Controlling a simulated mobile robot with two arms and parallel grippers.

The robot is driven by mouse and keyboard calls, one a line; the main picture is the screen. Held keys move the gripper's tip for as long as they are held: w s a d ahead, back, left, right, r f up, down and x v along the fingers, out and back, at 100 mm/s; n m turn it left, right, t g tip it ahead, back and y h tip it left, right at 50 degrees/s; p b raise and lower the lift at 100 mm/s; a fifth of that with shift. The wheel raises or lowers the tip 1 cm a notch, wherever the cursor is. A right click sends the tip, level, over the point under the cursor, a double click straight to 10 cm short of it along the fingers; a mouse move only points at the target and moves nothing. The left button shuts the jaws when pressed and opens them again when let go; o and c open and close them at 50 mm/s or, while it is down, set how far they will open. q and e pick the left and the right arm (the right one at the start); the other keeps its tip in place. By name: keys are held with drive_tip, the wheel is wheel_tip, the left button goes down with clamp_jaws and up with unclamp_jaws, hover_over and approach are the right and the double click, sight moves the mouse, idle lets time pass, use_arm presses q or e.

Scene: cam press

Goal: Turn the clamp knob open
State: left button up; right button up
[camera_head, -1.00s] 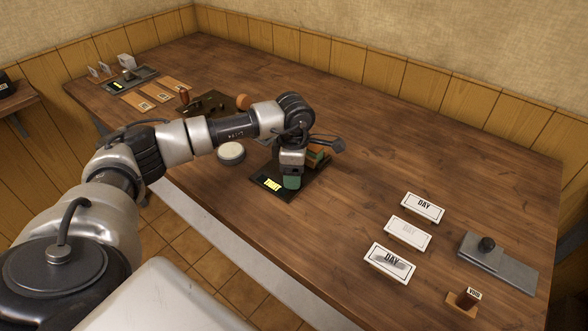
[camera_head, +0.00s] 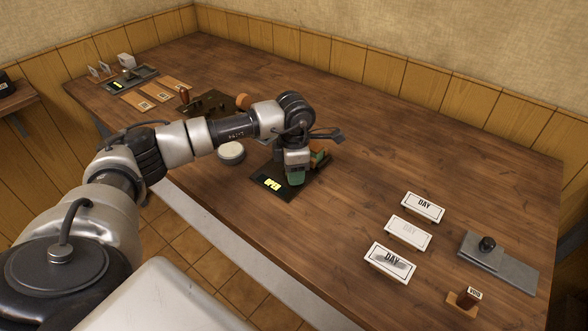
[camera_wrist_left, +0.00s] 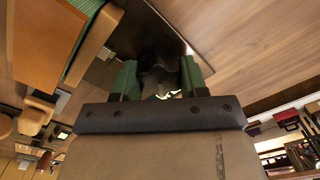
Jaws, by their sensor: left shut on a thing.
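The dark clamp base (camera_head: 258,193) stands at the middle of the table in the head view, with a glowing yellow label reading OPEN (camera_head: 272,184) at its front. My left gripper (camera_head: 294,180) points down over the base, beside the label. In the left wrist view its green fingers (camera_wrist_left: 159,80) are shut on a dark thing between them, likely the clamp knob (camera_wrist_left: 160,62). The knob is mostly hidden by the gripper in the head view. My right gripper is not in view.
An orange and green block (camera_head: 319,157) is right beside the gripper. A round white-topped pot (camera_head: 231,152) stands to the left. DAY cards (camera_head: 390,262), a grey slab with a black knob (camera_head: 487,244) and a stamp (camera_head: 467,299) lie at right. The table's far middle is clear.

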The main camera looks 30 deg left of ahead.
use_arm(q)
drive_tip(key=n, duration=0.3)
drive_tip(key=shift+n, duration=0.4)
drive_tip(key=n, duration=0.3)
drive_tip(key=shift+n, duration=0.3)
drive_tip(key=n, duration=0.3)
drive_tip(key=shift+r+n+p, duration=0.1)
drive_tip(key=shift+n+p, duration=0.2)
drive_tip(key=shift+p, duration=0.1)
drive_tip(key=n, duration=0.3)
drive_tip(key=shift+n+p, duration=0.3)
drive_tip(key=shift+p, duration=0.1)
drive_tip(key=n+p, duration=0.1)
drive_tip(key=n, duration=0.4)
drive_tip(key=n+p, duration=0.2)
drive_tip(key=n, duration=0.3)
drive_tip(key=shift+n, duration=0.5)
